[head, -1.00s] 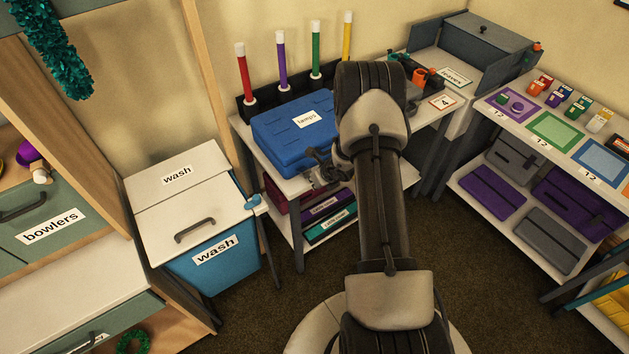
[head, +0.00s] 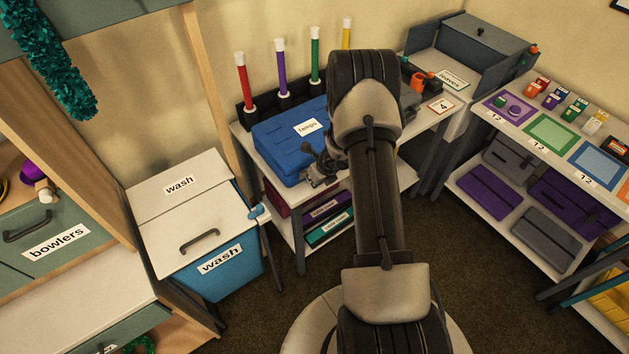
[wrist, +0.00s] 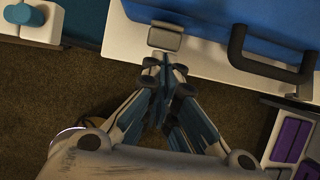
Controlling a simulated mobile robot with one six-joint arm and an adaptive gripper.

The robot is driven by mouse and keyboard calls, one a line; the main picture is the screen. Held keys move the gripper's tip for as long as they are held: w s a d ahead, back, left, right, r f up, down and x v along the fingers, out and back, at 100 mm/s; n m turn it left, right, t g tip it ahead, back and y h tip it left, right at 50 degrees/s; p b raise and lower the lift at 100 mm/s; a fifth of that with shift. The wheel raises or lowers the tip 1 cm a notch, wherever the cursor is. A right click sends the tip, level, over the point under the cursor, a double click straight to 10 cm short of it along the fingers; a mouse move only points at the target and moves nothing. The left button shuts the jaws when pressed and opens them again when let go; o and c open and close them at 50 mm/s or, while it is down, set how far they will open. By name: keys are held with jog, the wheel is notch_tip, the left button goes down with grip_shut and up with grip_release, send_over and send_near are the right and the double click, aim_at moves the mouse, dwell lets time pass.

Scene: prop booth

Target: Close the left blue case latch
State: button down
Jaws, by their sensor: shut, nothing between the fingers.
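The blue case (head: 279,150), labelled "lamps", lies shut on the white top of a small table. Its front also fills the top of the wrist view (wrist: 205,32). A small grey latch plate (wrist: 165,38) sits at its front edge, left of a dark carry handle (wrist: 268,68). I cannot tell whether the latch is fastened. My gripper (wrist: 165,66) is shut and empty, its tips just below the latch in the wrist view; contact is unclear. In the head view, my arm hides the case's right part.
A wash bin (head: 218,268) with a white lid stands left of the table. Coloured clubs (head: 243,82) stand behind the case. Purple and green boxes (head: 328,229) lie on the lower shelf. Another shelf unit (head: 545,137) stands right. Dark floor is open between them.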

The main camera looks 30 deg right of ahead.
jog(key=shift+s+r, duration=0.1)
jog(key=shift+r, duration=0.05)
jog(key=shift+r+p, duration=0.5)
jog(key=shift+r, duration=0.15)
